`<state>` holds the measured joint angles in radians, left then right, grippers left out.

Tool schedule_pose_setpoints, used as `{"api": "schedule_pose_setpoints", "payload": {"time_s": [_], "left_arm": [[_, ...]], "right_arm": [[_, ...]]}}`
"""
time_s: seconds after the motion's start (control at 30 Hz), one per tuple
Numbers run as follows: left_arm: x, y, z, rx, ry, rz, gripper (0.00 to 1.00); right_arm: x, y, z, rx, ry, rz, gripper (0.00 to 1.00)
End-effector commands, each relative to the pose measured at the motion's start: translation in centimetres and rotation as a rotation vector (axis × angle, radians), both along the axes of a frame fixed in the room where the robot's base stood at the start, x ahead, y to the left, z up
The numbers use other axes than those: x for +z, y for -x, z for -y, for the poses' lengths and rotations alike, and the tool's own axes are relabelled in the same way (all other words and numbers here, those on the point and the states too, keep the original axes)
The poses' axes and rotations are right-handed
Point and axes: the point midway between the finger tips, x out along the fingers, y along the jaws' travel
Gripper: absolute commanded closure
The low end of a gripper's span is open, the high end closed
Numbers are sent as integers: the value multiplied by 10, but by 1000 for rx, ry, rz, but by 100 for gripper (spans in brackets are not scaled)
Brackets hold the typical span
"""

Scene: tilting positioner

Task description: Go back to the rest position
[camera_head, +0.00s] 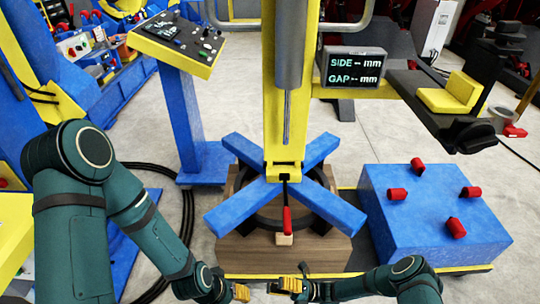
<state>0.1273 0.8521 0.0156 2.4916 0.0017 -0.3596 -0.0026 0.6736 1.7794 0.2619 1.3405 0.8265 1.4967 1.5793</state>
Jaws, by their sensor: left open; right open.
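My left gripper (240,292) is at the bottom middle, at the end of my dark green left arm. My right gripper (289,285) is just to its right, at the end of my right arm, which comes in from the bottom right. Both grippers have yellow fingertips, are open and appear to hold nothing. They are close together with a small gap, in front of the wooden block (240,246).
A blue cross-shaped fixture (230,210) sits on the wooden block under a yellow column (283,120). A red-handled tool (287,219) stands at its front. A blue box (425,220) with several red knobs is right. A control panel (178,40) and a display (352,70) stand behind.

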Motion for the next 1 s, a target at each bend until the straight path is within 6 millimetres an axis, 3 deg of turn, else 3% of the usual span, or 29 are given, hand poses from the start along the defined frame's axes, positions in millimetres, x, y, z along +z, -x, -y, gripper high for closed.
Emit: {"api": "schedule_pose_setpoints", "payload": {"time_s": [0.1,0.2,0.43,0.57,0.8,1.0], "left_arm": [[1,1,0,0,0,-1,53],[1,1,0,0,0,-1,53],[0,1,0,0,0,-1,53],[0,1,0,0,0,-1,53],[0,1,0,0,0,-1,53],[0,1,0,0,0,-1,53]], "right_arm": [[0,24,-17,94,218,238,41],[-4,47,-20,190,386,501,41],[-11,84,10,461,627,1209,41],[-2,89,37,634,667,1647,41],[41,77,72,939,580,2405,41],[72,69,79,1077,485,2747,41]]}}
